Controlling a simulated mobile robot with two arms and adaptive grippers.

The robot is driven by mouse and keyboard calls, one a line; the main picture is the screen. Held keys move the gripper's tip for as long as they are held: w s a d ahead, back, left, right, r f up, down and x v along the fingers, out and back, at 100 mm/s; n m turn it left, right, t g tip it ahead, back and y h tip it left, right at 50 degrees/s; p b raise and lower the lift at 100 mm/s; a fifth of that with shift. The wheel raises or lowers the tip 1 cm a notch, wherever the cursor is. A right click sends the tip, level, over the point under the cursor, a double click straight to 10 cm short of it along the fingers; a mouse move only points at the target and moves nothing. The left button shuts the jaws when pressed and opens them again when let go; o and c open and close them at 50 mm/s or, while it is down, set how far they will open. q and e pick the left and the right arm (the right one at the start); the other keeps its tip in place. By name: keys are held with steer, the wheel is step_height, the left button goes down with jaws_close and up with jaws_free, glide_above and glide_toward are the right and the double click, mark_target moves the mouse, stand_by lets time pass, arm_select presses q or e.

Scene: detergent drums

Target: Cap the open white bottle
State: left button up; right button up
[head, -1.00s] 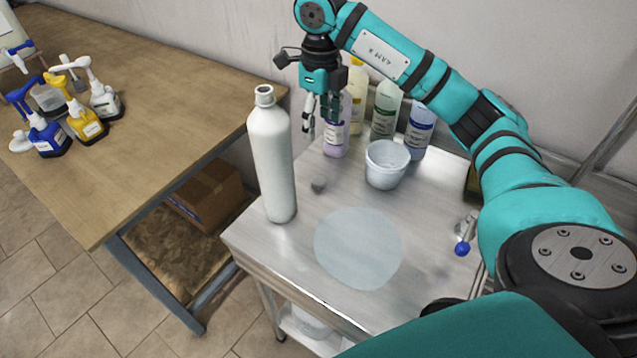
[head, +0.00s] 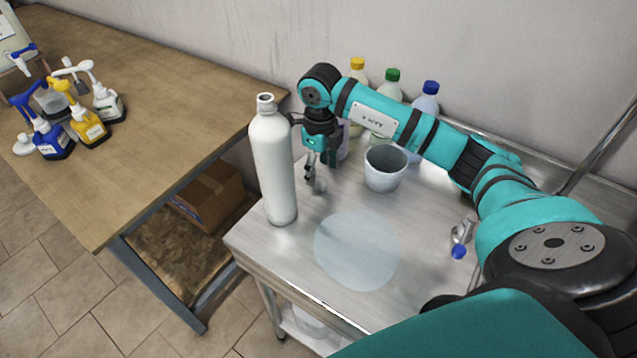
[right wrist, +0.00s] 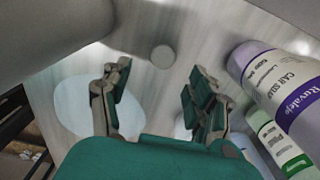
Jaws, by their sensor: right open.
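The open white bottle (head: 273,165) stands upright at the left edge of the metal cart, its neck bare. A small grey round cap (head: 321,186) lies on the cart top just right of the bottle. It also shows in the right wrist view (right wrist: 162,56), beyond and between the fingertips. My right gripper (head: 314,174) points down just above the cap, close beside the bottle. Its fingers (right wrist: 158,78) are spread, with nothing between them. A grey curved surface in the right wrist view's upper left looks like the white bottle (right wrist: 50,28). My left gripper is not in view.
A grey bucket (head: 385,170) stands right of the gripper. A pale round patch (head: 357,250) marks the cart's clear front. A blue-tipped metal item (head: 460,240) lies at right. Pump bottles (head: 88,125) stand on the wooden table.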

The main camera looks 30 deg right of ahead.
mark_target(318, 184)
steer(key=shift+f+p, duration=0.3)
steer(key=f, duration=0.1)
steer(key=f+p, duration=0.1)
steer(key=f, duration=0.1)
steer(key=shift+w+f, duration=0.3)
steer(key=shift+f, duration=0.5)
steer(key=c, duration=0.7)
